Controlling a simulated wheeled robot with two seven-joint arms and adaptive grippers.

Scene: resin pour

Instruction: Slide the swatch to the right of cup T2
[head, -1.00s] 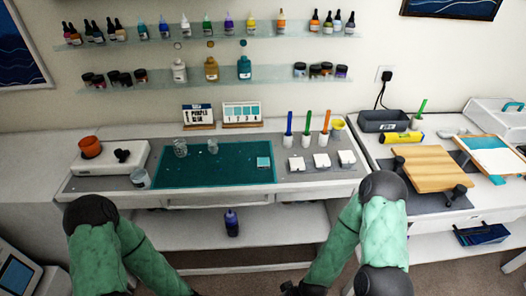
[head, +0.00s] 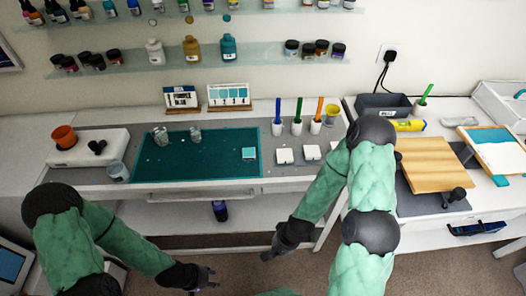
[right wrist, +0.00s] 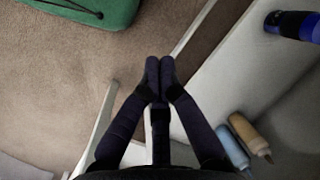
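A small teal swatch with a pale edge (head: 249,154) lies at the right end of the dark teal mat (head: 215,168) in the head view. Two small clear cups stand at the mat's back left, one further left (head: 160,137) and one to its right (head: 196,135). Another clear cup (head: 117,171) stands off the mat's left front corner. I cannot read which is T2. My left gripper (head: 211,277) is low in front of the bench, far from the swatch; its finger opening is unclear. My right gripper (head: 274,255) is also below the bench front, its fingertips together and empty in the right wrist view (right wrist: 160,64).
White tiles (head: 285,156) and cups with coloured handles (head: 277,124) stand right of the mat. A scale with an orange cup (head: 64,136) is at the left. Sign cards (head: 229,97) stand behind. A dark bottle (head: 220,210) stands on the lower shelf.

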